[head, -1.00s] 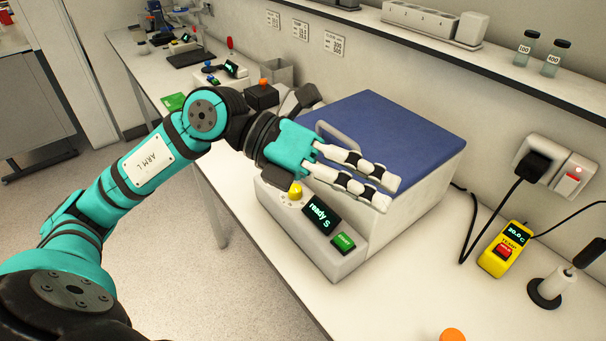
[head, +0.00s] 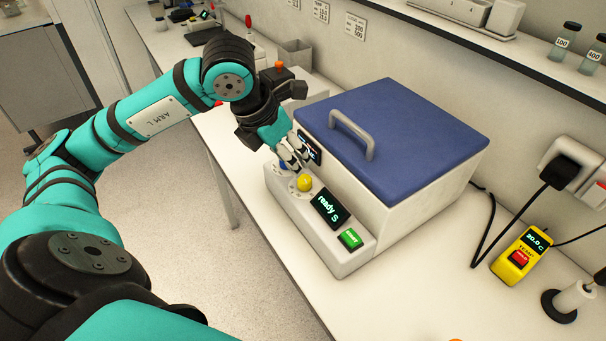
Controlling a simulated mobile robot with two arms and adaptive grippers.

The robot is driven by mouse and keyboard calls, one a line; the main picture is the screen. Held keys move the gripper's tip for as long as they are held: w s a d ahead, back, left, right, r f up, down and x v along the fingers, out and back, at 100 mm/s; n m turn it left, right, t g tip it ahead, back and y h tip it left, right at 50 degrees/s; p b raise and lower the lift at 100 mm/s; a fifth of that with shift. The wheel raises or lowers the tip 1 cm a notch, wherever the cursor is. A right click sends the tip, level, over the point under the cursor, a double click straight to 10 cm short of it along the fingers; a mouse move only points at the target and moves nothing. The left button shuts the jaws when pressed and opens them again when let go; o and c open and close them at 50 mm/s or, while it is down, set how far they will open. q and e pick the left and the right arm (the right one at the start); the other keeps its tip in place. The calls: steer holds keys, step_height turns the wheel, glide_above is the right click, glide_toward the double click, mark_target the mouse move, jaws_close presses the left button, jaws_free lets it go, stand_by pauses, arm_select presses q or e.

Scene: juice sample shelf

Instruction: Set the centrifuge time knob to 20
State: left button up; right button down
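The centrifuge (head: 430,194) is a white box with a shut blue lid and a grey handle, standing on the white bench. Its sloping front panel carries a yellow knob (head: 304,183), a display (head: 329,208) reading "ready 5", and a green start button (head: 350,238). A blue knob (head: 283,166) shows in part at the panel's left end, mostly hidden by my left gripper. My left gripper (head: 298,166) points down at this end, its two pale fingers slightly apart, just behind the yellow knob. Contact with either knob cannot be told. A second small display (head: 309,149) is partly hidden behind the fingers. My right gripper is out of view.
A yellow temperature controller (head: 521,256) and black cables lie right of the centrifuge. A wall socket (head: 570,170) is above them. A grey bin (head: 294,54) and other devices stand behind my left arm.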

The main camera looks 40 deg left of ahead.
mark_target(304, 178)
arm_select(q)
steer(key=x, duration=0.8)
steer(key=shift+p, duration=0.4)
steer(key=shift+c, duration=0.3)
jaws_close()
